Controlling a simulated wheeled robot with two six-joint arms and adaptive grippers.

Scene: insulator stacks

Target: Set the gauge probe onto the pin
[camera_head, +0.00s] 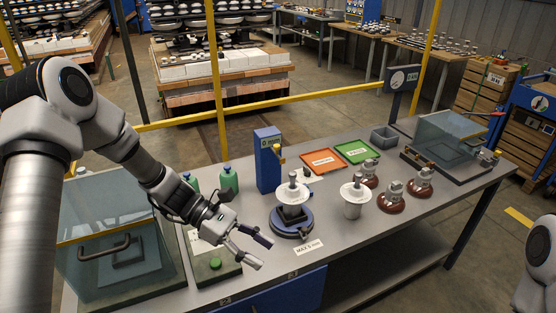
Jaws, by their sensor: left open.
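A blue gauge stand (267,162) with a small display stands upright on the bench, left of centre. A small yellow part (277,152) juts from its right side; I cannot tell whether this is the probe. A white insulator disc (292,195) with a grey upright pin (293,179) on top sits on a round dark-blue fixture (291,222) in front of the stand. My left gripper (258,252) is open and empty, left of and in front of the fixture, apart from it. My right gripper is out of view.
Another white insulator (354,195) and several brown-based fittings (391,200) stand to the right. Orange (322,161) and green (357,152) trays lie behind. Green bottles (229,180) stand near my left arm. Clear-walled boxes (448,137) occupy both bench ends.

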